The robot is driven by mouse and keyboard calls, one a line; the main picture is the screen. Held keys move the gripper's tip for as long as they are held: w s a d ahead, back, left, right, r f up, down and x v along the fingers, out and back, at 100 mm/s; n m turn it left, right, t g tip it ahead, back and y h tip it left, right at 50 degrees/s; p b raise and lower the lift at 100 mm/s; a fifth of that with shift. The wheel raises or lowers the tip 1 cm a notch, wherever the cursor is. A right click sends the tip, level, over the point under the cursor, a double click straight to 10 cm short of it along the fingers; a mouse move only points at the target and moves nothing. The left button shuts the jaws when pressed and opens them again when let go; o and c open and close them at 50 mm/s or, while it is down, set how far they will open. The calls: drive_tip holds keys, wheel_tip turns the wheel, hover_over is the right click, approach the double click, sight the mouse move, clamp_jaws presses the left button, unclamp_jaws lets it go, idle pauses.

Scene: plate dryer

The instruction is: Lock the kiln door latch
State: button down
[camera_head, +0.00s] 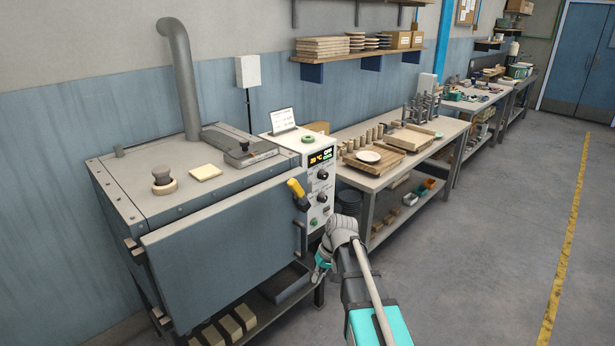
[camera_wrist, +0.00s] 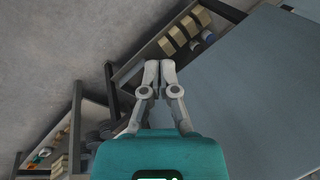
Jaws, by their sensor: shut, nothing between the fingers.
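The kiln (camera_head: 130,190) stands at the left against the wall, and its front door (camera_head: 225,240) looks closed or nearly so. The latch (camera_head: 297,190) has a yellow handle near the door's upper right corner, tilted up and to the left. I cannot tell from this angle how its dark base engages. My gripper (camera_head: 318,278) is low, in front of the kiln's right side, below and apart from the latch. In the wrist view my gripper (camera_wrist: 160,66) has its fingertips together with nothing between them. The door (camera_wrist: 245,90) fills the right there; the latch is not visible in it.
The control panel (camera_head: 320,175) with a lit display is right of the latch. Bricks (camera_head: 230,328) lie on the shelf below the kiln. A workbench (camera_head: 385,170) with pottery stands to the right. The floor (camera_head: 480,240) on the right is clear.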

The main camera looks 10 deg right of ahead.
drive_tip(key=w+d+r+t+y+p, duration=0.1)
drive_tip(key=w+d+r+y+p, duration=0.1)
drive_tip(key=w+r, duration=0.35)
drive_tip(key=w+d+r+y+p, duration=0.1)
drive_tip(key=w+d+r+y, duration=0.1)
drive_tip(key=w, duration=0.6)
drive_tip(key=w+d+r+t+y+p, duration=0.1)
drive_tip(key=w+d+r+p, duration=0.1)
drive_tip(key=w+r, duration=0.35)
drive_tip(key=n+t+y+p, duration=0.1)
drive_tip(key=y+p, duration=0.2)
drive_tip(key=y, duration=0.1)
approach(297, 191)
drive_tip(key=w+d+r, duration=0.4)
drive_tip(key=w+d, duration=0.1)
drive_tip(key=d, duration=0.1)
drive_tip(key=shift+d+f, duration=0.25)
drive_tip(key=shift+a, duration=0.1)
